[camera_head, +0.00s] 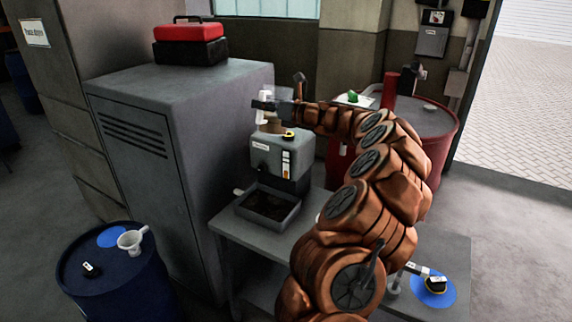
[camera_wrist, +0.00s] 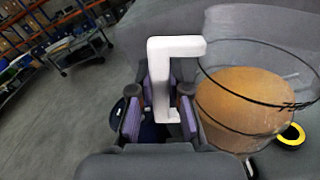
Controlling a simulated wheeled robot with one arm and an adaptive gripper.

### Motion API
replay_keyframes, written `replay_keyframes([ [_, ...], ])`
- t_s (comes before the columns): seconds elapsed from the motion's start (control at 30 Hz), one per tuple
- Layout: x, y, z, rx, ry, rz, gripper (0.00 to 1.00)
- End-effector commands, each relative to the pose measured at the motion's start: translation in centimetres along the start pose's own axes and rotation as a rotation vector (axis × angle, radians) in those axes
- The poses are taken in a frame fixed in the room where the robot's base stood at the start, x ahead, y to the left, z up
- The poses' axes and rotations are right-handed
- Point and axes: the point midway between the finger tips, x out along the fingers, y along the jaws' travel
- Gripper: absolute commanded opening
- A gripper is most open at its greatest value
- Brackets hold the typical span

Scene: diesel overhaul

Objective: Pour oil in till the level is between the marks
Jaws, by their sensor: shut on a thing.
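My gripper (camera_wrist: 160,112) is shut on the white handle (camera_wrist: 160,85) of a clear jug (camera_wrist: 245,50) holding amber oil (camera_wrist: 242,110). In the head view my gripper (camera_head: 272,106) holds the jug (camera_head: 270,125) over the top of a grey unit (camera_head: 278,158), partly hidden behind the arm. No oil stream shows. A small gauge strip (camera_head: 286,164) is on the unit's front; its level and marks are too small to read. A black and yellow ring (camera_head: 289,135) sits on the unit's top, and shows beside the jug in the wrist view (camera_wrist: 292,135).
A dark tray (camera_head: 268,207) sits below the unit on a grey bench (camera_head: 240,237). A tall grey cabinet (camera_head: 140,150) stands left. A blue drum (camera_head: 115,275) carries a white funnel-like cup (camera_head: 131,241). A red drum (camera_head: 430,140) stands behind my arm.

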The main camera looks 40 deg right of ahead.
Motion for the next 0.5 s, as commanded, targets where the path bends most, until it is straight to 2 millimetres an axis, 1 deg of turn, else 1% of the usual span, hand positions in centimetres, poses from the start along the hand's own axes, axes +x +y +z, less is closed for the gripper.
replay_keyframes([
  [0.5, -0.06, 0.27, 1.05, 0.045, -0.002, 0.001, 0.00],
])
